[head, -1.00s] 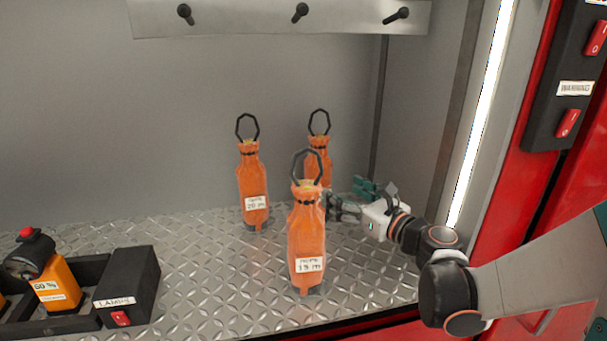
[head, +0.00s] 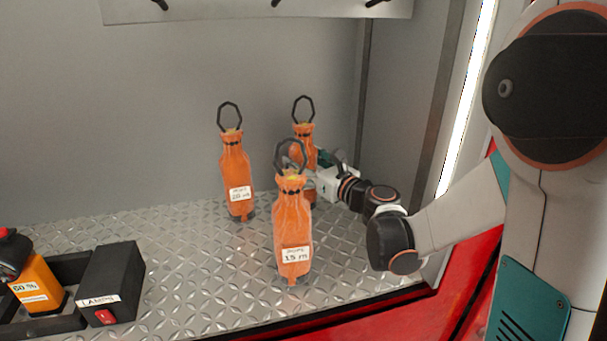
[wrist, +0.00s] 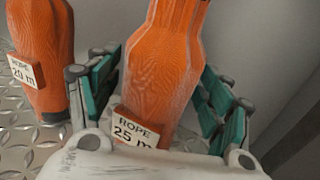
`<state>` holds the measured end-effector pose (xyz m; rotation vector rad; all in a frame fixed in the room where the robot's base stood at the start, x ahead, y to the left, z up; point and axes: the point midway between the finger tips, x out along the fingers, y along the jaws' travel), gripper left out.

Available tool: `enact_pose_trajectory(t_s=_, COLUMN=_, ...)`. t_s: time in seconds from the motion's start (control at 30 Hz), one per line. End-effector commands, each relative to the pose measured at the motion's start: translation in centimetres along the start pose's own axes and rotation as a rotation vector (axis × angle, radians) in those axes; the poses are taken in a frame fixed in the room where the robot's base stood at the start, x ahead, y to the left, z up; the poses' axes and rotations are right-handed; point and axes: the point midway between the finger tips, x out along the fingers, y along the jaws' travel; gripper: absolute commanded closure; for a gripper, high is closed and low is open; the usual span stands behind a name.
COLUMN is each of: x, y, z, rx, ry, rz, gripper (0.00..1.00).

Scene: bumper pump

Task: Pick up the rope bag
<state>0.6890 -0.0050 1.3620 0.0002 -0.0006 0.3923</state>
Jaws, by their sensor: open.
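Three orange rope bags with black loops on top stand upright on the metal floor. The bag labelled 15 m (head: 293,232) is nearest in the head view. The bag labelled 20 m (head: 236,178) stands behind it to the left; it also shows in the wrist view (wrist: 42,45). The rear right bag (head: 304,142) is partly hidden in the head view; in the wrist view its label reads ROPE 25 m (wrist: 165,60). Contact cannot be told.
Grey walls close the compartment behind and at the right. Black pegs (head: 276,3) stick out above.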

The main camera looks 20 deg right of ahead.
Motion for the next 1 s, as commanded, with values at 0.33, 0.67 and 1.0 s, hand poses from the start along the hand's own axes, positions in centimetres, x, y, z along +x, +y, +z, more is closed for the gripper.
enact_pose_trajectory(t_s=0.33, x=4.5, y=0.1, z=0.0, rx=0.0, ry=0.0, rz=0.001, gripper=0.27)
enact_pose_trajectory(t_s=0.67, x=4.6, y=0.0, z=0.0, rx=0.0, ry=0.0, rz=0.0, gripper=0.55)
enact_pose_trajectory(t_s=1.0, x=4.5, y=0.0, z=0.0, rx=0.0, ry=0.0, rz=0.0, gripper=1.0)
